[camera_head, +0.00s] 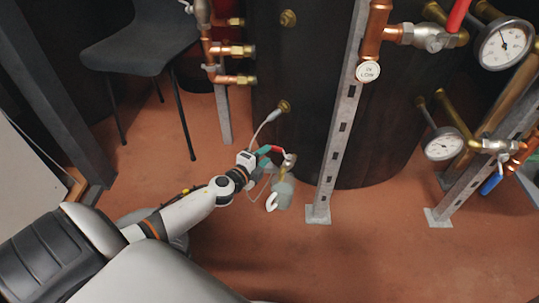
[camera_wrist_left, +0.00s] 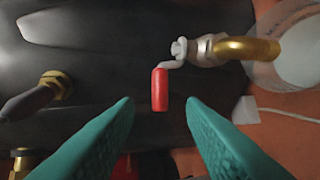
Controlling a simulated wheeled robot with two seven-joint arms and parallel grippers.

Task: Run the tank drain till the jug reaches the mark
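The dark tank (camera_head: 385,120) stands on the reddish floor. Its drain valve (camera_wrist_left: 200,48) has a red lever handle (camera_wrist_left: 160,90) and a curved brass spout (camera_wrist_left: 250,48). In the head view, the red handle (camera_head: 278,150) is low on the tank's front. A translucent jug (camera_head: 285,192) with a pale handle stands below the spout; its rim area shows at the wrist view's upper right (camera_wrist_left: 292,75). I cannot make out its mark or liquid level. My left gripper (camera_head: 269,155) has teal fingers (camera_wrist_left: 158,107), apart on either side of the red handle, without visible contact. My right gripper is out of view.
A slotted metal post (camera_head: 335,135) stands just right of the jug. Copper pipes with brass fittings (camera_head: 232,52) are at upper left, a dark chair (camera_head: 143,45) behind. Gauges and valves (camera_head: 445,145) are at right. The foreground floor is clear.

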